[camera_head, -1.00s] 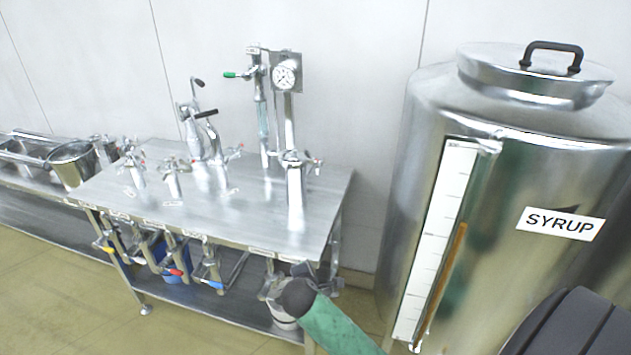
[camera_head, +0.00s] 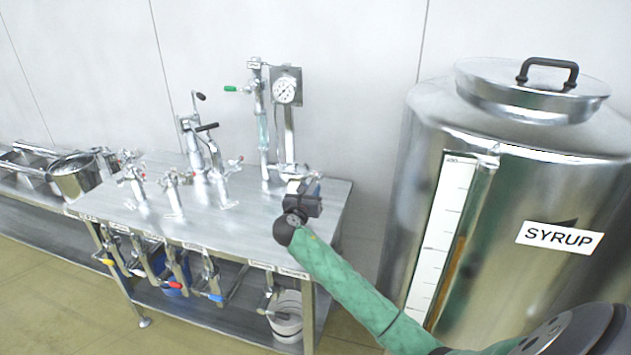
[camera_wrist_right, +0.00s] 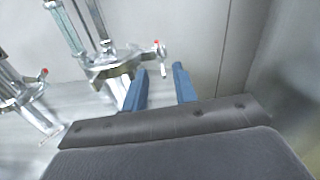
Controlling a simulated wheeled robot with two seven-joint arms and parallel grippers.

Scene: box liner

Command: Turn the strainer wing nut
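My right gripper (camera_head: 305,196) is over the table's right part, in front of the rightmost metal fitting and hiding most of it. In the right wrist view its two blue fingers (camera_wrist_right: 160,86) are apart with nothing between them. Just beyond them, slightly left, is a steel fitting (camera_wrist_right: 112,66) with a small red-tipped wing-shaped handle (camera_wrist_right: 160,54), which looks like the strainer wing nut. The fingertips appear close to this handle but apart from it. In the head view, only the fitting's top (camera_head: 290,171) shows behind the gripper. My left gripper is not in view.
The steel table (camera_head: 250,220) carries several metal valves and a pressure gauge (camera_head: 285,90) on a post. A large tank labelled SYRUP (camera_head: 480,290) stands close to the right of my arm. A metal pot (camera_head: 75,180) is at the far left. A bucket (camera_head: 287,320) sits underneath.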

